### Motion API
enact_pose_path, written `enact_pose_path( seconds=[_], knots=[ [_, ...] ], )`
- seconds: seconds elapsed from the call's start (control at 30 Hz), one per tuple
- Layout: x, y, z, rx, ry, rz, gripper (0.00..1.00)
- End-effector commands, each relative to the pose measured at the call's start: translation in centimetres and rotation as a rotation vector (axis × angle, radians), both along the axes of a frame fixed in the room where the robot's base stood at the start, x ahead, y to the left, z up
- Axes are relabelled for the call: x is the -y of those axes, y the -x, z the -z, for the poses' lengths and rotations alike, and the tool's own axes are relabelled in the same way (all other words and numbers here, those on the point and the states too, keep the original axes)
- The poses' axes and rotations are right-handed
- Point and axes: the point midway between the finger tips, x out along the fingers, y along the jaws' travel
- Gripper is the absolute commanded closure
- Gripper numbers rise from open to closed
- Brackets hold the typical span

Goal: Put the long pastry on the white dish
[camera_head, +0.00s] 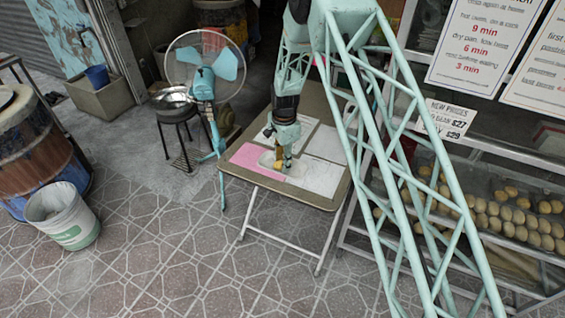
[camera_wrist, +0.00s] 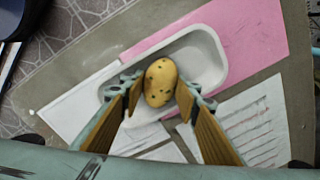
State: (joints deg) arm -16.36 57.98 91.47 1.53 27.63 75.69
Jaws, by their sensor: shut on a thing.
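The long pastry (camera_wrist: 160,80) is oval and yellow-tan with dark specks. It sits between the two finger tips of my gripper (camera_wrist: 158,90) in the wrist view, and my gripper is shut on it. The white dish (camera_wrist: 207,52) is a long oval tray with rounded ends, lying on the table below the pastry. The pastry shows over the dish's middle. I cannot tell whether the pastry touches the dish floor. In the head view my gripper (camera_head: 280,163) points down low over the table, and it hides part of the dish and most of the pastry.
The folding table (camera_head: 300,197) holds a pink sheet (camera_head: 262,183) and several white printed sheets. A teal fan (camera_head: 205,75) and a stool (camera_head: 175,115) stand to the left. A glass case with several round pastries (camera_head: 500,215) is at the right.

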Motion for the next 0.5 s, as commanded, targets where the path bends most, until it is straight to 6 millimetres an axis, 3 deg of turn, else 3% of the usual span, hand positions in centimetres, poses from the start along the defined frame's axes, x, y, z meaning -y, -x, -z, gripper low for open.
enact_pose_path(
  seconds=[0.3, 0.33, 0.37, 0.5],
  knots=[
    [0.0, 0.0, 0.38, 0.0, 0.0, 0.0, 0.81],
    [0.0, 0.0, 0.35, 0.0, 0.0, 0.0, 0.69],
    [0.0, 0.0, 0.32, 0.0, 0.0, 0.0, 0.66],
    [0.0, -0.01, 0.3, 0.0, 0.0, 0.0, 0.65]
  ],
)
